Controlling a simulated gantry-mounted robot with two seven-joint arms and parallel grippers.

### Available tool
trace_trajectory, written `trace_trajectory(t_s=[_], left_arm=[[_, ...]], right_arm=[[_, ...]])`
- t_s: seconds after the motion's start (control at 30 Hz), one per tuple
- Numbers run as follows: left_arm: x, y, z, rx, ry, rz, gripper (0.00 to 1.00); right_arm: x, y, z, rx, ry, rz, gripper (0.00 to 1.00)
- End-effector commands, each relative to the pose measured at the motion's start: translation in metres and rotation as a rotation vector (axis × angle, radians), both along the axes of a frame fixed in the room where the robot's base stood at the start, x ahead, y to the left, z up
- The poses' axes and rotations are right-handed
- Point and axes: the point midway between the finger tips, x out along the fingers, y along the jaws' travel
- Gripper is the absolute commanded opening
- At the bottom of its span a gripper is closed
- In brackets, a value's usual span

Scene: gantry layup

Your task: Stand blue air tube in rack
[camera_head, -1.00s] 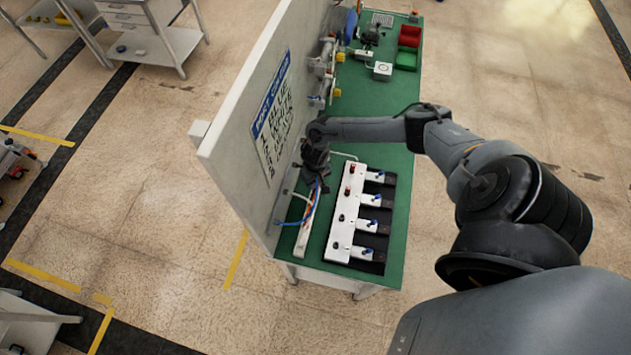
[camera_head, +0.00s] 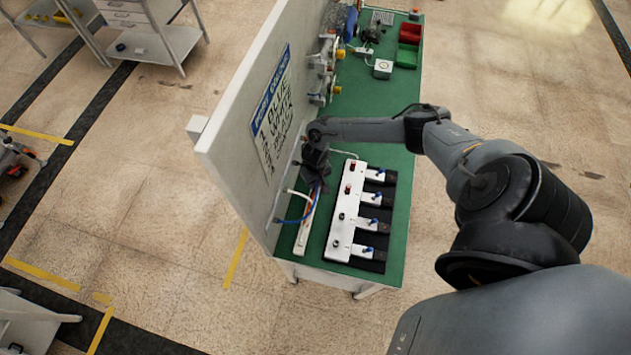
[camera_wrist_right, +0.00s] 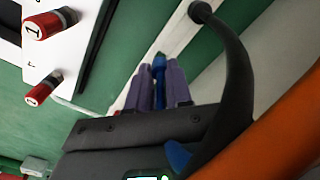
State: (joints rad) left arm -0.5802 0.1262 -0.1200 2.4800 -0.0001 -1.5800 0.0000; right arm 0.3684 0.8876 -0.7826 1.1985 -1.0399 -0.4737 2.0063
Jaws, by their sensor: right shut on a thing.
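My right gripper (camera_head: 317,181) hangs over the white rack strip (camera_head: 304,236) beside the upright board. In the right wrist view its purple fingers (camera_wrist_right: 160,78) are shut on the blue air tube (camera_wrist_right: 159,70), which shows as a narrow blue piece between them. The rack also shows past the fingers in the wrist view (camera_wrist_right: 181,33). The tube's lower end and any contact with the rack are hidden. My left gripper is not in view.
A white fixture (camera_head: 342,228) with red and black knobs and several blue-tipped clamps stands right of the rack. The upright board (camera_head: 232,140) closes off the left side. An orange tube (camera_wrist_right: 285,130) is close to the wrist camera. Red and green bins (camera_head: 408,36) are far back.

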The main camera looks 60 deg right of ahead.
Motion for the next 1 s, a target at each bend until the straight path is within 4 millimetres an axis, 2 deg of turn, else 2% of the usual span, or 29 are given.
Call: trace_trajectory(t_s=[0.6,0.63,0.8,1.0], left_arm=[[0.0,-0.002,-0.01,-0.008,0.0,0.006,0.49],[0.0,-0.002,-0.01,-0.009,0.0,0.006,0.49],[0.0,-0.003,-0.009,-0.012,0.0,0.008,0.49],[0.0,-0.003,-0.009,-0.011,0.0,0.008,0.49]], right_arm=[[0.0,0.0,-0.016,0.0,0.0,-0.001,0.0],[0.0,0.0,-0.016,-0.001,-0.001,-0.001,0.21],[0.0,0.0,-0.015,0.0,0.0,-0.001,0.47],[0.0,0.0,-0.015,0.0,0.0,0.0,0.49]])
